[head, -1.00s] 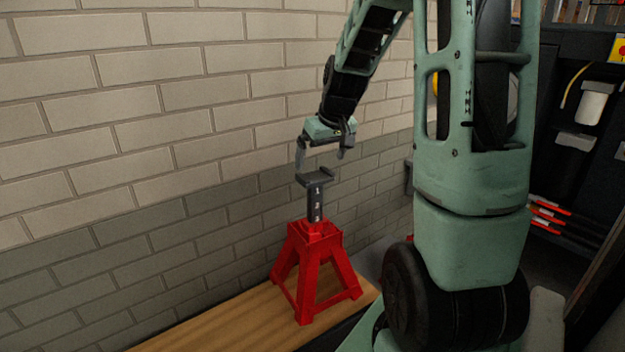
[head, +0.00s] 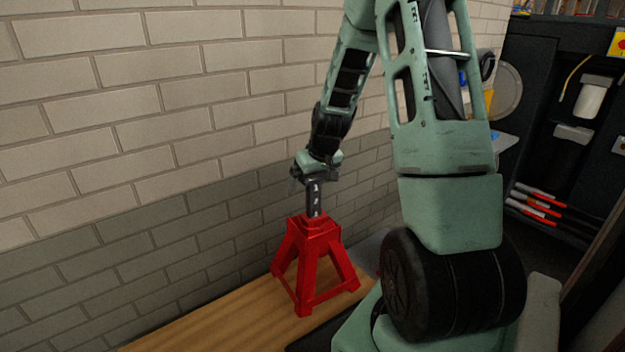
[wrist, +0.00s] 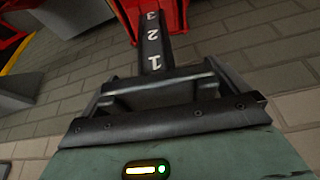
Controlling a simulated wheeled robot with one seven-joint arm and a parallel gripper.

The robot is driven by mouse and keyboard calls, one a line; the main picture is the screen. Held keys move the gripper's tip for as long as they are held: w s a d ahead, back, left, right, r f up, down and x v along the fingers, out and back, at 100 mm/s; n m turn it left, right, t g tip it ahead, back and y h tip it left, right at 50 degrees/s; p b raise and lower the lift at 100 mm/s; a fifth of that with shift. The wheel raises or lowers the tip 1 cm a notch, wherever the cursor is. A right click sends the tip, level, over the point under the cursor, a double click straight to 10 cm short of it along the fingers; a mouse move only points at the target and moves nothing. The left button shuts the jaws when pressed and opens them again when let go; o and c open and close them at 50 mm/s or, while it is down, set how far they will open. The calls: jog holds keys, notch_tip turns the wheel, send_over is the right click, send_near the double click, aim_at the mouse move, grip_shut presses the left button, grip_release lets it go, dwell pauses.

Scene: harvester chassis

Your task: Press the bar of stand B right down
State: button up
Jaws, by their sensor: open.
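A red stand (head: 311,262) stands upright on a wooden top, with a dark bar (head: 315,200) marked with white numbers rising from it. No letter on the stand is readable. My gripper (head: 315,176) is open, pointing down at the top of the bar, with its fingers around or beside the bar's head. In the wrist view the bar (wrist: 153,45) runs up the picture with 1, 2 and 3 readable, and its head lies close against my gripper's body. Whether they touch cannot be told. The bar still stands well out of the red frame.
A brick wall (head: 130,130) runs close behind the stand. The wooden top (head: 220,318) is clear to the left of the stand. A dark cabinet (head: 565,100) with a white container (head: 594,97) stands at the right.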

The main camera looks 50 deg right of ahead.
aim_at(313, 207)
jog(key=c, duration=1.3)
notch_tip(313, 207, down, 9)
jog(key=b, duration=0.8)
jog(key=shift+f, duration=0.15)
jog(key=shift+s, duration=0.1)
jog(key=shift+a, duration=0.1)
jog(key=o, duration=1.1)
jog(key=shift+o, duration=1)
jog(key=shift+r, duration=0.5)
jog(key=b+v, duration=0.2)
jog(key=v, duration=1.4)
jog(key=shift+r+b, duration=0.25)
jog(key=shift+b, duration=0.1)
jog(key=shift+s, duration=0.1)
